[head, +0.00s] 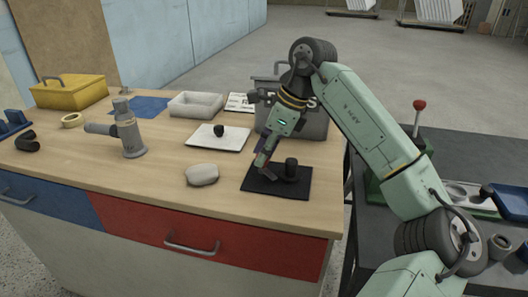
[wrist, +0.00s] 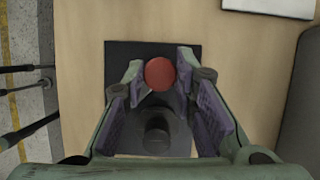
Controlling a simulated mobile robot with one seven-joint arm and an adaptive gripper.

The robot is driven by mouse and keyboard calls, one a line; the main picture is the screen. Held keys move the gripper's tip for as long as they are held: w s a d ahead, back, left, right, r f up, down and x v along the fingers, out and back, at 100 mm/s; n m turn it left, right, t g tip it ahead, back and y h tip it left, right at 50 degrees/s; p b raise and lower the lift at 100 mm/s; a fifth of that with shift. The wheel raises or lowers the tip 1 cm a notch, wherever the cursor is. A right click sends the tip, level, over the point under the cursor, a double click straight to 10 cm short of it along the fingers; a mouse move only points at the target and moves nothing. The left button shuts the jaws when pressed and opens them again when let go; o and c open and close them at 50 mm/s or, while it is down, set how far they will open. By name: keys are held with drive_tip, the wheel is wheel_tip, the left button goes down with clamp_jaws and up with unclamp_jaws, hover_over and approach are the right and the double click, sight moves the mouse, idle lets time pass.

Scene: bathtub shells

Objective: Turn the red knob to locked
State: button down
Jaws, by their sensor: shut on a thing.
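The red knob (wrist: 160,74) shows in the wrist view as a round red top between my fingertips, over a black mat (wrist: 120,58). My gripper (wrist: 160,78) is shut on it, with a purple pad on either side. I see no lock marking, so I cannot tell the knob's setting.
A pale rounded lump (head: 201,174) lies left of the mat. A white board with a black knob (head: 219,130) and a grey case (head: 300,122) are behind. A grey hammer-like tool (head: 128,132) stands left. A red-tipped lever (head: 420,105) rises at right.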

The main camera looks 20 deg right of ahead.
drive_tip(key=n+g, duration=0.1)
drive_tip(key=n, duration=0.1)
drive_tip(key=n+p, duration=0.1)
drive_tip(key=n, duration=0.1)
drive_tip(key=shift+w+r+g+y, duration=0.1)
drive_tip(key=shift+w+g+y, duration=0.05)
drive_tip(key=shift+g+y, duration=0.2)
drive_tip(key=shift+w+n+g+p, duration=0.1)
drive_tip(key=shift+n+g+p, duration=0.7)
drive_tip(key=shift+n, duration=1.3)
drive_tip(key=c, duration=1.3)
unclamp_jaws()
drive_tip(key=s+v, duration=0.1)
drive_tip(key=v, duration=1.1)
drive_tip(key=shift+w, duration=0.45)
drive_tip(key=shift+a, duration=0.1)
